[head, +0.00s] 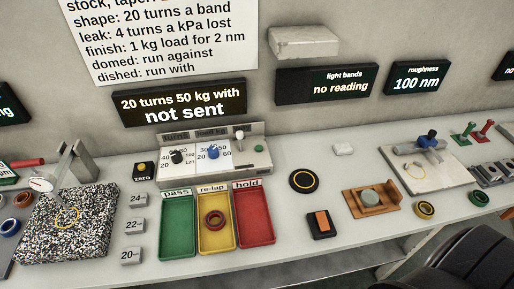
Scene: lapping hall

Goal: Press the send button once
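A grey control panel (250,170) stands at the back of the bench. It has a black turns knob (177,157), a blue load knob (213,152), a small upright lever (239,137) with a pale tip, and a small green button (258,148) at its right end. No send label is readable, so I cannot tell for sure that the green button is the send button. The display (180,103) above reads "20 turns 50 kg with" and "not sent". Neither of my grippers is in view.
Green, yellow and red trays (253,217) stand in front of the panel; a red ring (214,220) lies in the yellow one. A yellow-topped zero button (143,168) is left. A black round disc (304,181) and a small orange-topped block (322,222) are right. A speckled plate (90,240) is far left.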

